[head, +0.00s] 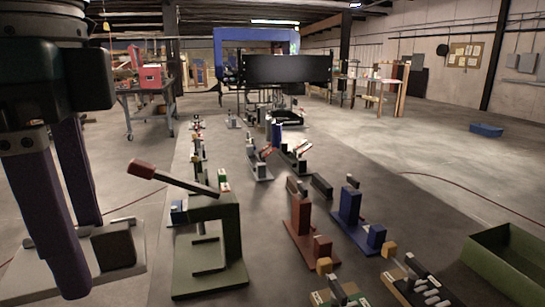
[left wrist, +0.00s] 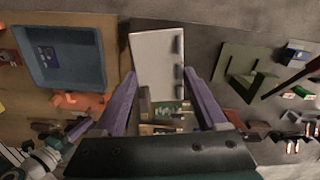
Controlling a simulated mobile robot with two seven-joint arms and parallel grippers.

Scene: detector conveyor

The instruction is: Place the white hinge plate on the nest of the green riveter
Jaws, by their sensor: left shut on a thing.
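The white hinge plate (left wrist: 155,62) lies between the purple fingers of my left gripper in the left wrist view, with dark knuckles along its right edge. My left gripper (head: 82,258) is shut on it at the lower left of the head view, where the pale plate (head: 105,277) also shows. The green riveter (head: 229,228) stands just right of the plate, its red-handled lever raised to the left. Its nest (head: 207,255) sits low over the green base. The riveter shows right of the plate in the left wrist view (left wrist: 240,62). My right gripper is not in view.
A red press (head: 301,217) and a blue press (head: 350,207) stand right of the riveter. A green bin (head: 507,256) is at the right edge. A blue tray (left wrist: 63,55) lies left of the plate. Several small fixtures stand farther along the grey surface.

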